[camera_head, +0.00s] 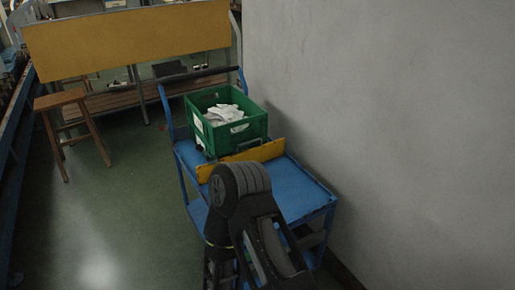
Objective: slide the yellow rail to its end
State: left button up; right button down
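The yellow rail (270,151) is a flat bar standing on edge across the blue cart's top (297,188), just in front of a green crate (196,122). It runs from the cart's left side toward its right edge by the wall. One of my dark arms rises from the bottom of the view, and its rounded joint stands in front of the rail's left part. I cannot tell which arm it is. No gripper fingers show, so whether either gripper touches the rail is hidden.
The crate holds white cloth items (225,114). A grey wall (400,130) stands close along the cart's right side. A wooden stool (60,99) and a large yellow panel (125,42) are behind at left. Green floor (110,200) is clear left of the cart.

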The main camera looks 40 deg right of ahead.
aim_at(269, 150)
jog(key=z, duration=1.35)
